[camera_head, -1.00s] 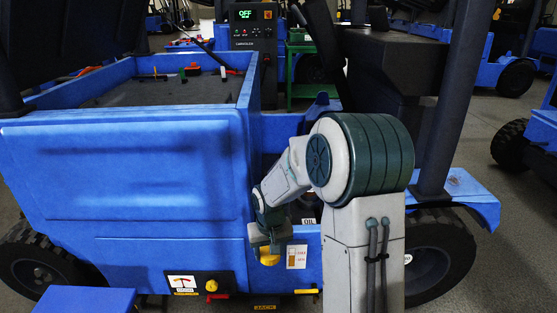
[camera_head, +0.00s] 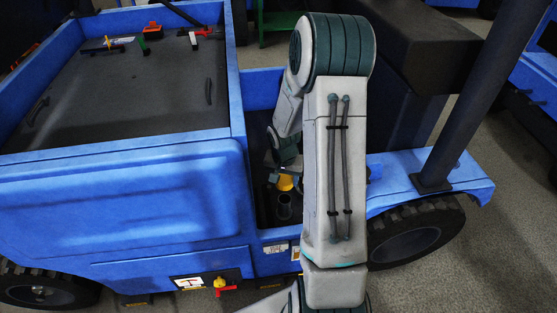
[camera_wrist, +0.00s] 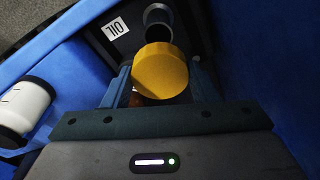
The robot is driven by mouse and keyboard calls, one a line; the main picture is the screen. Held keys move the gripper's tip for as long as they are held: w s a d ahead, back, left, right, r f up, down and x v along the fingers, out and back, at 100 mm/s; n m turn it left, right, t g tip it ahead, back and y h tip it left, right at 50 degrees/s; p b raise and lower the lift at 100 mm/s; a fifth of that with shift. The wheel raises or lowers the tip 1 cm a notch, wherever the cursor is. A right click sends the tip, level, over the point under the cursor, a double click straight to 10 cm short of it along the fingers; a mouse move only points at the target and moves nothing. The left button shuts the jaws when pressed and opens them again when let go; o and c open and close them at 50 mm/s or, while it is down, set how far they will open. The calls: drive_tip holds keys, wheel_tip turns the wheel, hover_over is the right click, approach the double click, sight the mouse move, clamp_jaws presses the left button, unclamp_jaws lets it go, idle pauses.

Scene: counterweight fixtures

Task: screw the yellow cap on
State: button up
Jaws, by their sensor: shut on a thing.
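The yellow cap (camera_wrist: 160,71) is a round disc held between the fingers of my gripper (camera_wrist: 158,90) in the wrist view. In the head view the cap (camera_head: 285,183) shows beside my arm, with my gripper (camera_head: 284,172) just above it. A dark round filler neck (camera_wrist: 158,22) opens beyond the cap in the wrist view, next to a white label reading OIL. The cap is apart from the neck in the picture. In the head view the neck (camera_head: 284,206) stands in the recess in front of the cap.
Blue walls (camera_wrist: 245,70) of the vehicle flank the recess closely. A white cylinder with a dark end (camera_wrist: 25,108) lies at the left in the wrist view. A grey bed (camera_head: 130,95) with several small tools is left of the recess. A red-handled yellow valve (camera_head: 221,284) sits low on the front.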

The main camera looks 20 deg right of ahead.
sight(285, 190)
drive_tip(key=shift+d+f+b, duration=0.1)
drive_tip(key=shift+f+b, duration=2.2)
drive_tip(key=shift+f, duration=0.65)
drive_tip(key=shift+f, duration=0.1)
drive_tip(key=shift+f+b, duration=0.7)
drive_tip(key=shift+b, duration=0.15)
drive_tip(key=shift+s+f, duration=0.1)
drive_tip(key=shift+f, duration=0.05)
drive_tip(key=shift+f+b, duration=0.6)
drive_tip(key=shift+b, duration=0.1)
drive_tip(key=shift+f, duration=0.2)
drive_tip(key=shift+f+b, duration=0.3)
drive_tip(key=shift+b, duration=0.15)
drive_tip(key=o, duration=1)
drive_tip(key=shift+r, duration=0.1)
drive_tip(key=shift+o, duration=0.2)
drive_tip(key=shift+r, duration=0.1)
